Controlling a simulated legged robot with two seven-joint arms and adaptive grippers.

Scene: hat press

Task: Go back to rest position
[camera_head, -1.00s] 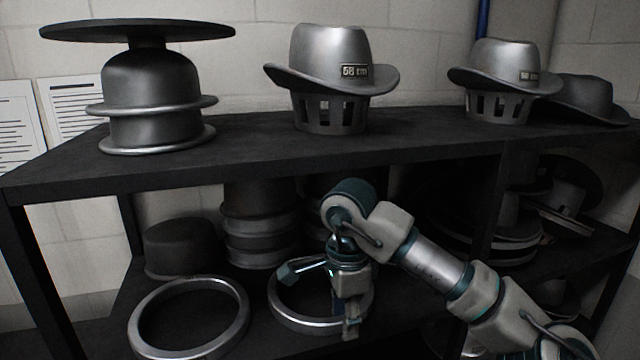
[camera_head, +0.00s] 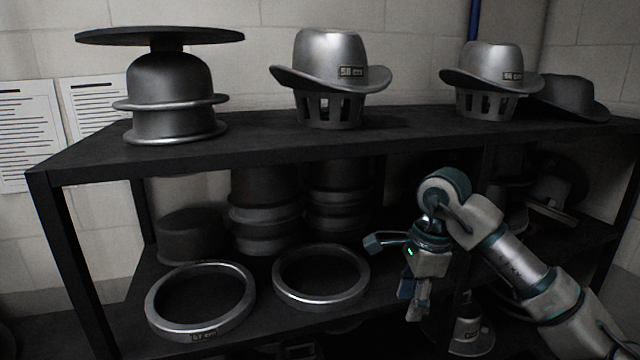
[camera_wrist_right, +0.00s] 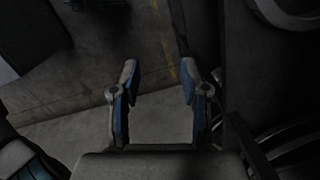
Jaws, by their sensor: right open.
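My right gripper (camera_head: 414,298) hangs pointing down in front of the lower shelf in the head view, to the right of the two metal rings. In the right wrist view its two blue-lined fingers (camera_wrist_right: 158,100) stand apart with nothing between them, above a grey floor. My right arm comes in from the lower right. My left gripper does not show in either view. One metal ring (camera_head: 201,302) with a size label lies on the lower shelf at the left. A second metal ring (camera_head: 321,277) lies to its right, clear of the gripper.
The dark shelf unit (camera_head: 330,143) carries two silver hat forms, a left one (camera_head: 331,62) and a right one (camera_head: 492,66), with a stacked bowler form (camera_head: 176,98) at left. Dark cylinders (camera_head: 263,205) stand behind the rings. Another hat form (camera_head: 470,328) sits low, near my arm.

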